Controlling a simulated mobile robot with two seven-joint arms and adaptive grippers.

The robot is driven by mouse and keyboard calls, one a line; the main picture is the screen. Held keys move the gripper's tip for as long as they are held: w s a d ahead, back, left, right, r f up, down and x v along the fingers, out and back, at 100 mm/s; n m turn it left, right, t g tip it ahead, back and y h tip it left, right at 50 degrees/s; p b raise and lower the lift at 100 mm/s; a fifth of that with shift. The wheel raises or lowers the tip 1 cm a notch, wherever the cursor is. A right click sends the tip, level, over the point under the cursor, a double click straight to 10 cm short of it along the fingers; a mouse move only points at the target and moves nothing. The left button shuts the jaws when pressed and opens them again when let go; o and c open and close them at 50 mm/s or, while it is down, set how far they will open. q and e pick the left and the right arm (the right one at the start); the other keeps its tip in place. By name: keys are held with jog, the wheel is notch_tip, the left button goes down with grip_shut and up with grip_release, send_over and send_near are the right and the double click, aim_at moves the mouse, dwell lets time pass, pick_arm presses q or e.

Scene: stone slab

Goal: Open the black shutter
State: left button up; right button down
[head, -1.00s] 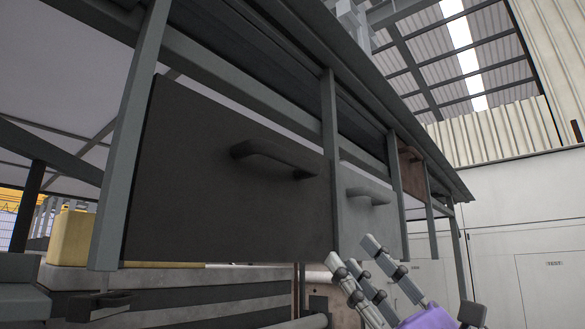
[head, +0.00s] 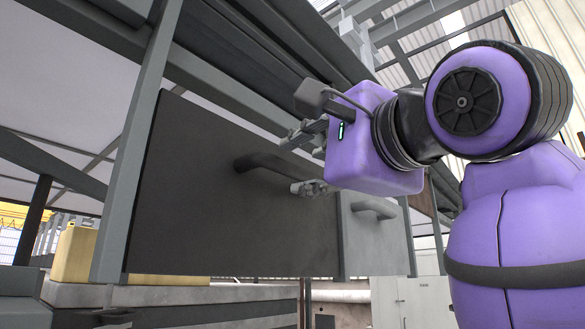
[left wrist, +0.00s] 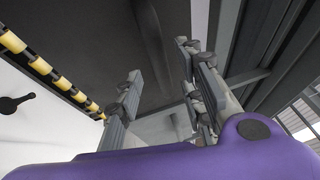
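The black shutter (head: 190,215) is a dark, flat, closed-looking panel in the frame in the head view, with a bar handle (head: 262,160) near its upper right. My left gripper (head: 306,162) is at the right end of this handle, with one finger group above it and one at its level, covering that end. In the left wrist view the fingers (left wrist: 163,95) stand apart with a dark surface behind them. I cannot tell whether they touch the handle. My right gripper is not in view.
A grey panel (head: 372,240) with its own handle (head: 374,208) sits right of the black shutter. A grey post (head: 135,150) stands at its left. Roof beams overhang the shutter. A yellow block (head: 75,255) rests on a ledge at lower left.

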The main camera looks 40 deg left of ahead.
aim_at(296, 170)
pick_arm(q)
jog(key=x, duration=0.5)
jog(key=shift+p, duration=0.35)
grip_shut()
